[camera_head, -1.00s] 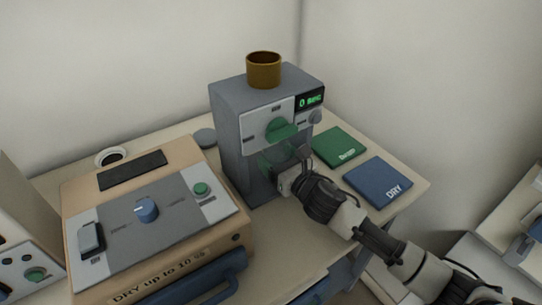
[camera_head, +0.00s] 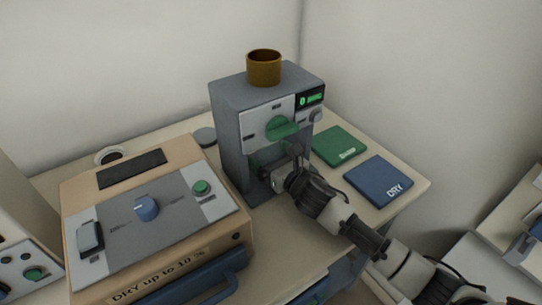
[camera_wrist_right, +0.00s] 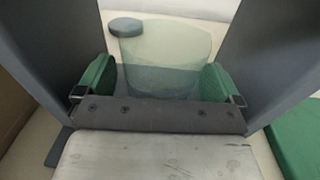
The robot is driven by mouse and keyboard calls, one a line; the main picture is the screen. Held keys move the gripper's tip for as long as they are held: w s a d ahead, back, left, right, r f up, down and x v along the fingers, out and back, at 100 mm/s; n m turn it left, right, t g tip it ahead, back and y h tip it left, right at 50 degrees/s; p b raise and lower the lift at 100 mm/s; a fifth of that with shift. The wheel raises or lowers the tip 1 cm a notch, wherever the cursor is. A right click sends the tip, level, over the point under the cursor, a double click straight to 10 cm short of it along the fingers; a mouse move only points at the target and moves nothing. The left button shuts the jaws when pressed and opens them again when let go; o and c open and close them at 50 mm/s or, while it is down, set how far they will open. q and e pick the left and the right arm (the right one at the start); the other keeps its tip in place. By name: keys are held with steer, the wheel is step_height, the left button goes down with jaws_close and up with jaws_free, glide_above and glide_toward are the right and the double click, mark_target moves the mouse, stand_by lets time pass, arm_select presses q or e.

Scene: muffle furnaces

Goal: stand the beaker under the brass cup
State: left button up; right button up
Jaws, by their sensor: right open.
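The brass cup (camera_head: 264,68) stands upright on top of the grey machine (camera_head: 229,137). The clear, green-tinted beaker (camera_wrist_right: 165,55) stands upright in the machine's open bay, below the cup's level. In the head view the beaker is faint and partly hidden by my right gripper (camera_head: 268,178). My right gripper reaches into the bay from the front. In the right wrist view its green-padded fingers (camera_wrist_right: 160,84) are spread, one at each side of the beaker's lower part. I cannot tell whether they touch it. My left gripper is not in view.
The bay's walls rise close on both sides of the right gripper. A green pad (camera_head: 339,145) and a blue pad marked DRY (camera_head: 379,181) lie to the right. A tan box with a blue knob (camera_head: 147,208) stands to the left. A round grey disc (camera_head: 205,137) lies behind.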

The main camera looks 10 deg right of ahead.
steer(key=shift+r, duration=0.25)
steer(key=v, duration=1)
steer(key=shift+s+d+f, duration=0.15)
steer(key=shift+s, duration=0.15)
steer(key=shift+s+d, duration=0.25)
steer(key=shift+s, duration=0.35)
